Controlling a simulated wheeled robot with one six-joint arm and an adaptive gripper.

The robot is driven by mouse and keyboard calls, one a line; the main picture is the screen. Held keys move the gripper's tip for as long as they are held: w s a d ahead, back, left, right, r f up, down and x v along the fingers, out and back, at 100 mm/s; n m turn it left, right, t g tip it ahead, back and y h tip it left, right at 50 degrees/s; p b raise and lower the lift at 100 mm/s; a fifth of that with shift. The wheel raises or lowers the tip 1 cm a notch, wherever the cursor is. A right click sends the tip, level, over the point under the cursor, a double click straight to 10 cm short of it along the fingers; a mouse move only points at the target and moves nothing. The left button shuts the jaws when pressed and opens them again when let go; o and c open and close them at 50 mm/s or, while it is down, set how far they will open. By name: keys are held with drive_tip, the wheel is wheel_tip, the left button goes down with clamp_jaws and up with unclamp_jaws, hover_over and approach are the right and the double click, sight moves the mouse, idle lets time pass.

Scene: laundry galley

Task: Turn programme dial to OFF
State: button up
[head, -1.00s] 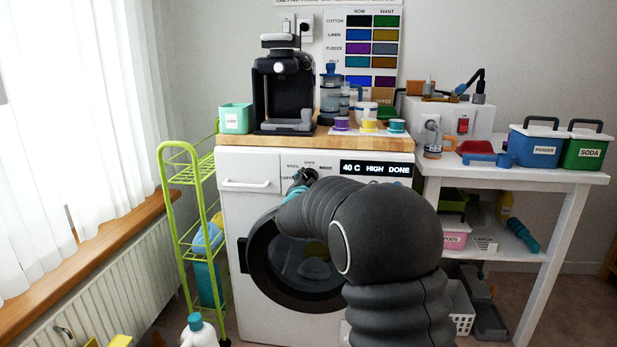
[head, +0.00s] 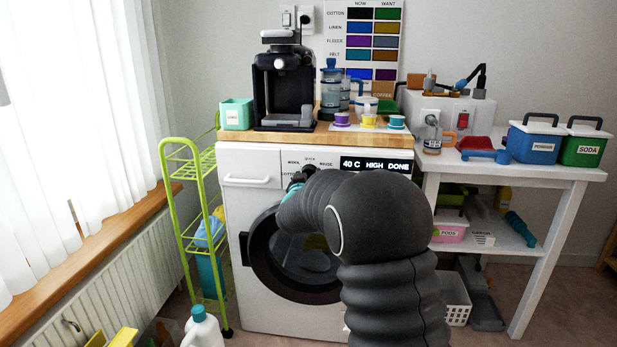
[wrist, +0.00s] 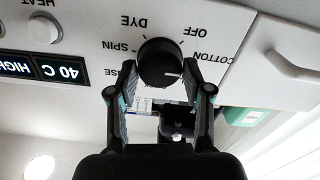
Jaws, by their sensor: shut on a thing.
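The programme dial (wrist: 160,63) is a round black knob on the white panel of the washing machine (head: 250,210). In the wrist view, which is upside down, OFF, COTTON, DYE and SPIN are printed around it, and another label is partly hidden. A small pale mark shows near the dial's lower right edge; I cannot tell which label the dial points to. My gripper (wrist: 156,86) has a finger on each side of the dial and is shut on it. In the head view my gripper (head: 297,182) is at the panel, and my arm covers part of the machine's front.
The display (head: 376,165) reads 40 C HIGH DONE. A HEAT knob (wrist: 41,28) and a drawer handle (wrist: 292,68) flank the dial. A coffee machine (head: 285,85) stands on the wooden top. A green rack (head: 190,190) is left, a white side table (head: 560,178) right.

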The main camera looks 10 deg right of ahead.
drive_tip(key=n, duration=0.5)
drive_tip(key=shift+n, duration=2.5)
drive_tip(key=o, duration=1.1)
drive_tip(key=shift+o, duration=0.2)
drive_tip(key=shift+a, duration=0.1)
drive_tip(key=v, duration=1.2)
